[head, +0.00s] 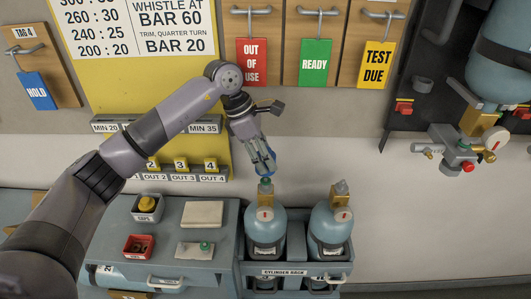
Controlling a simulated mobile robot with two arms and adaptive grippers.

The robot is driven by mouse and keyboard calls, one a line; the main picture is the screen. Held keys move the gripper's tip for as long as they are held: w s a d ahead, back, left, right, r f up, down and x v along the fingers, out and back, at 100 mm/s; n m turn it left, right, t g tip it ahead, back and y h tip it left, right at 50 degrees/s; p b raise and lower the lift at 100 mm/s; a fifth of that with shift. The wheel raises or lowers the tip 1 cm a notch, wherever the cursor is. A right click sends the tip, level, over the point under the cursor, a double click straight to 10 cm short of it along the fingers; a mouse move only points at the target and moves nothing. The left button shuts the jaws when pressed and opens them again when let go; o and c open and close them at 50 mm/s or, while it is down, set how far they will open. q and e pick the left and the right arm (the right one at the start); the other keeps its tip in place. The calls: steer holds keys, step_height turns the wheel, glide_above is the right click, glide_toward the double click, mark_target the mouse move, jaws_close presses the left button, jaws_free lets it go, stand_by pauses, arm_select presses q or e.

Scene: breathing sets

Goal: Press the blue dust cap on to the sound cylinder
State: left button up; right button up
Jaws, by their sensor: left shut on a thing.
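My left gripper (264,168) comes down from above over the left cylinder (265,230) in the cylinder dock. It is shut, with blue showing at its fingers; I take this to be the blue dust cap, mostly hidden by the fingers. A small green piece (265,182) shows just below the fingertips, at the top of the left cylinder's brass valve. I cannot tell whether the fingers touch it. The right cylinder (328,232) stands upright beside it, with a brass valve and a grey top (341,187). Which cylinder is sound does not show. My right gripper is not in view.
The cylinder dock (285,272) holds both cylinders. Wall tags hang behind; a large cylinder assembly (468,145) is at right.

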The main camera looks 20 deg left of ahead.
mark_target(267, 179)
arm_select(q)
steer(key=shift+f+b, duration=0.45)
steer(key=shift+f, duration=0.75)
steer(key=shift+f+b, duration=0.65)
steer(key=shift+f, duration=0.25)
steer(key=shift+f+b, duration=0.85)
steer(key=shift+f, duration=0.15)
steer(key=shift+f+b, duration=0.5)
steer(key=shift+f, duration=0.15)
steer(key=o, duration=0.9)
